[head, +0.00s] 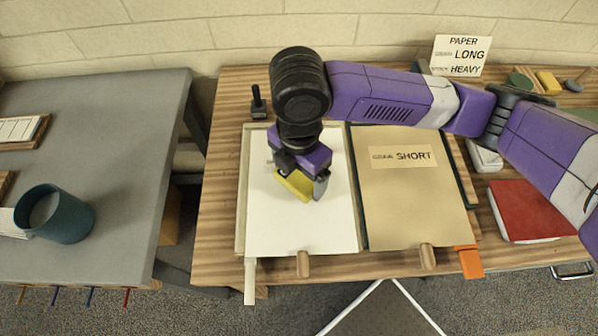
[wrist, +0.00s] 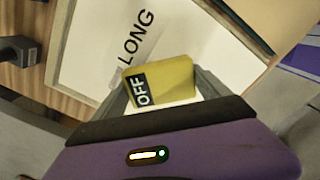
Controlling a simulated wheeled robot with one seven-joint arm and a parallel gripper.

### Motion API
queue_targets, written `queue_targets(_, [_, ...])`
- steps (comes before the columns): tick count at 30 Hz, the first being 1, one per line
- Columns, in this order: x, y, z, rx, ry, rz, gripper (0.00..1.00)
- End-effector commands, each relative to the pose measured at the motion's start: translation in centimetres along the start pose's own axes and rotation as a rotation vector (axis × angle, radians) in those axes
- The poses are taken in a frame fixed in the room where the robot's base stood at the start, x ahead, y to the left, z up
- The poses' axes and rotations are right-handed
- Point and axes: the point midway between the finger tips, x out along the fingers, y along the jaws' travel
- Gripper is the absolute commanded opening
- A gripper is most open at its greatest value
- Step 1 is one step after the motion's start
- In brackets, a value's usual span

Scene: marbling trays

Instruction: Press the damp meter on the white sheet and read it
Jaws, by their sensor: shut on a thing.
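My gripper (head: 305,180) is shut on the yellow damp meter (head: 292,184), over the middle of the white sheet (head: 300,228). In the wrist view the damp meter (wrist: 172,82) sits between the two grey fingers, and its dark display reads OFF. I cannot tell whether its lower end touches the sheet. The white sheet (wrist: 88,50) also shows in the wrist view, with the printed word LONG. In the head view my gripper and arm hide part of the sheet and most of that print.
Right of the sheet lies a tan board (head: 405,215) labelled GRAIN SHORT. A sign (head: 461,55) reads PAPER, LONG, HEAVY. A red book (head: 530,210) lies at the right. A dark upright handle (head: 258,102) stands behind the sheet. A grey table (head: 120,130) with a teal cup (head: 62,215) is left.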

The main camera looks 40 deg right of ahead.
Motion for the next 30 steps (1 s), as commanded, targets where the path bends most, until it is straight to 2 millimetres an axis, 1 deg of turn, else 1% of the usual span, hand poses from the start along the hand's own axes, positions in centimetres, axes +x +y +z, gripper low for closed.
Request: queue_targets(30, [0.98,0.0,0.0,0.0,0.0,0.0,0.54])
